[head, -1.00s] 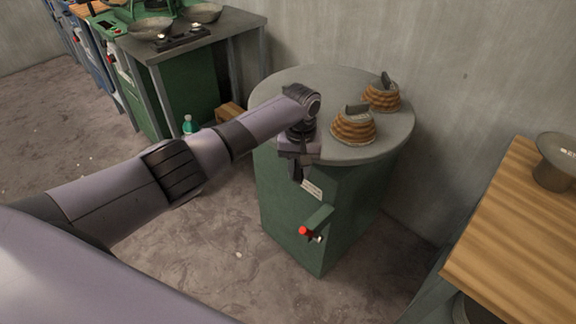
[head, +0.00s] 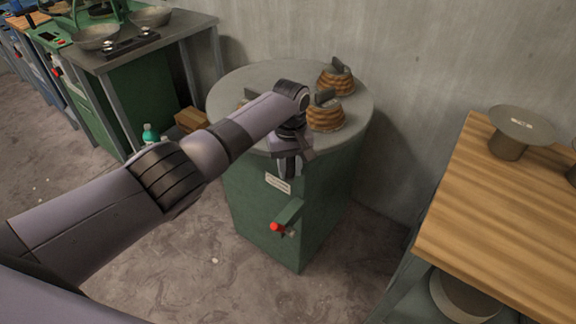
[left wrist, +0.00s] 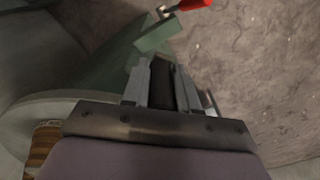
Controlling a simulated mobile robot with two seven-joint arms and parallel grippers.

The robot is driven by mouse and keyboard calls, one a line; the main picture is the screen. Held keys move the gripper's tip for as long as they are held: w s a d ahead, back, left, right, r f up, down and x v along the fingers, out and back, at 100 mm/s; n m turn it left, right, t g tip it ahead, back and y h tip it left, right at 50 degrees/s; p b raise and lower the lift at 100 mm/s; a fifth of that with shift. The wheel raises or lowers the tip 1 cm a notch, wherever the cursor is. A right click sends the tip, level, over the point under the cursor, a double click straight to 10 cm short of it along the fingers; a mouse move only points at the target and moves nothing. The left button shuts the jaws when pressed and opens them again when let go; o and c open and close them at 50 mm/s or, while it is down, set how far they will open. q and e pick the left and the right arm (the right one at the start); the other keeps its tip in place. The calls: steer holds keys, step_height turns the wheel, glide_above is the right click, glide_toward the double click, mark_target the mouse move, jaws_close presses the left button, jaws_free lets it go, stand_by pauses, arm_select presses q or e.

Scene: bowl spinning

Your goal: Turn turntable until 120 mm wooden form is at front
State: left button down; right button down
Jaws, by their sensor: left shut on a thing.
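The turntable (head: 240,84) is a round grey top on a green cabinet. Two stepped wooden forms with grey upright pieces stand on its right side: one nearer the front (head: 325,118), one at the back right (head: 337,82). Part of another grey piece (head: 250,93) shows at the left, mostly hidden by my arm. No sizes are readable. My left gripper (head: 288,168) points down at the front rim. In the left wrist view its fingers (left wrist: 163,85) are shut on a dark piece by the turntable's edge. My right gripper is out of view.
A red-knobbed lever (head: 277,227) sticks out of the cabinet front below my gripper. A wooden bench (head: 500,220) with a grey pedestal dish (head: 522,124) is at the right. A grey table (head: 185,32) with pans stands back left. The wall is close behind.

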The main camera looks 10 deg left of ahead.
arm_select(q)
steer(key=shift+w+r, duration=0.1)
steer(key=c, duration=0.9)
jaws_free()
steer(key=shift+o, duration=0.2)
steer(key=shift+r+p, duration=0.5)
steer(key=shift+r, duration=3.05)
